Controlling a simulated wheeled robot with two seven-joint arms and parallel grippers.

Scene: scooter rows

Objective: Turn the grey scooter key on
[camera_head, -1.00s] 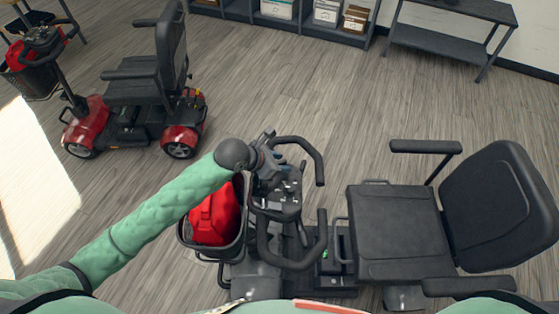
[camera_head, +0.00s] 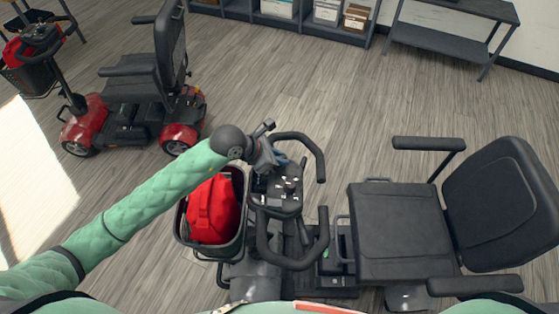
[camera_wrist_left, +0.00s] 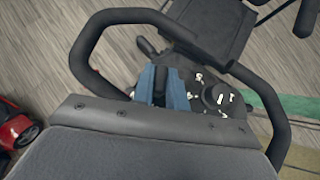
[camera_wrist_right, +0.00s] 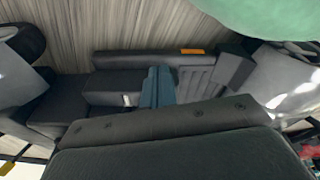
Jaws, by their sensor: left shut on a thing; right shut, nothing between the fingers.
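The grey scooter stands in front of me, with its black seat (camera_head: 402,235) at the right and its looped handlebar (camera_head: 318,240) around a dark control panel (camera_head: 285,200). The panel also shows in the left wrist view (camera_wrist_left: 195,75), with a round dial (camera_wrist_left: 214,95) on it. My left gripper (camera_head: 277,160) is over the far end of the panel. In the left wrist view its blue fingers (camera_wrist_left: 160,84) are shut around a small dark piece, likely the key, mostly hidden between them. My right gripper (camera_wrist_right: 157,86) is shut and empty, low near the scooter's dark body.
A basket (camera_head: 238,250) with a red bag (camera_head: 213,210) hangs at the scooter's front, below my left forearm. A red scooter (camera_head: 130,110) stands at the upper left. Shelves (camera_head: 300,18) and a grey table (camera_head: 450,45) line the back. The floor between is clear.

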